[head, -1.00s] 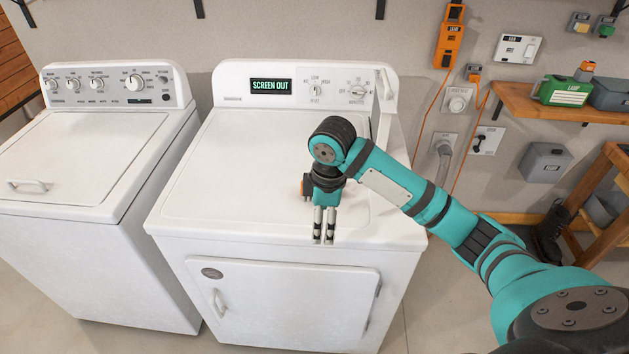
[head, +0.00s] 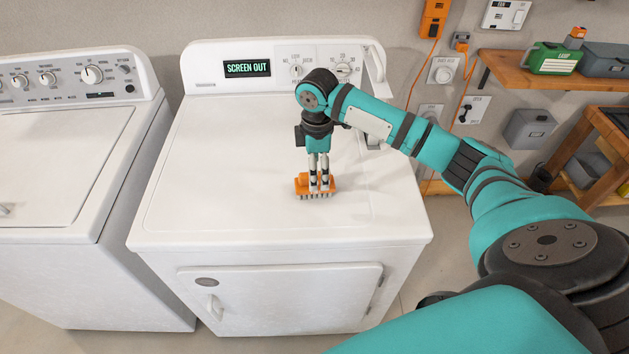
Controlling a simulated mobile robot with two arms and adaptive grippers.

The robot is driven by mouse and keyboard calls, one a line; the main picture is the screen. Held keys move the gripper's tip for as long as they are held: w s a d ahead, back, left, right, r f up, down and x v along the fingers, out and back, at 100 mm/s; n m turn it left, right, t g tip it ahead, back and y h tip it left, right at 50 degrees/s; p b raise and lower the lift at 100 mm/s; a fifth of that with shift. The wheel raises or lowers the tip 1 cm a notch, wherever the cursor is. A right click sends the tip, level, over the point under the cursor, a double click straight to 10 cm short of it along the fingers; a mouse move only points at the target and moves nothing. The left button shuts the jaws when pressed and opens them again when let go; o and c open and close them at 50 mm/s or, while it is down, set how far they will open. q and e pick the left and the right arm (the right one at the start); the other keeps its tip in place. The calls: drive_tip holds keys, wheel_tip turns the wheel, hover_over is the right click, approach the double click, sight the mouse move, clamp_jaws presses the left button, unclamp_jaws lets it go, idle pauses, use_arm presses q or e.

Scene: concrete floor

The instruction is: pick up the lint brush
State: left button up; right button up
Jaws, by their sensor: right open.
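The lint brush (head: 302,185) is a small orange block with dark bristles along its lower edge. It lies on the white top of the dryer, right of the middle. My right gripper (head: 319,188) points down at the brush, with its fingertips over and in front of the orange body. The jaws are open, and the fingers hide part of the brush. Whether the fingertips touch it cannot be told. My left gripper is not in view.
The dryer (head: 230,190) has a raised back panel with a lit "SCREEN OUT" display (head: 247,68). A washer (head: 60,170) stands at the left. The dryer top around the brush is clear. A wooden shelf (head: 510,80) holds a green box (head: 552,58) at the right.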

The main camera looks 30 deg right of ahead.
drive_tip(key=shift+f, duration=0.55)
drive_tip(key=shift+a+f+p, duration=0.15)
drive_tip(key=shift+f+p, duration=0.15)
drive_tip(key=shift+p, duration=0.05)
drive_tip(key=f, duration=0.1)
drive_tip(key=f+p, duration=0.1)
drive_tip(key=f, duration=0.2)
drive_tip(key=shift+w+a+f, duration=0.2)
drive_tip(key=shift+a+f, duration=0.05)
drive_tip(key=shift+f, duration=0.05)
drive_tip(key=c, duration=1.3)
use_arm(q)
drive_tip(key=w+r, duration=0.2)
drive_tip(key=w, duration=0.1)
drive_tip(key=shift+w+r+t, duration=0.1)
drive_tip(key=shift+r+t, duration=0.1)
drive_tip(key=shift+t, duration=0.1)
use_arm(e)
drive_tip(key=shift+c, duration=0.3)
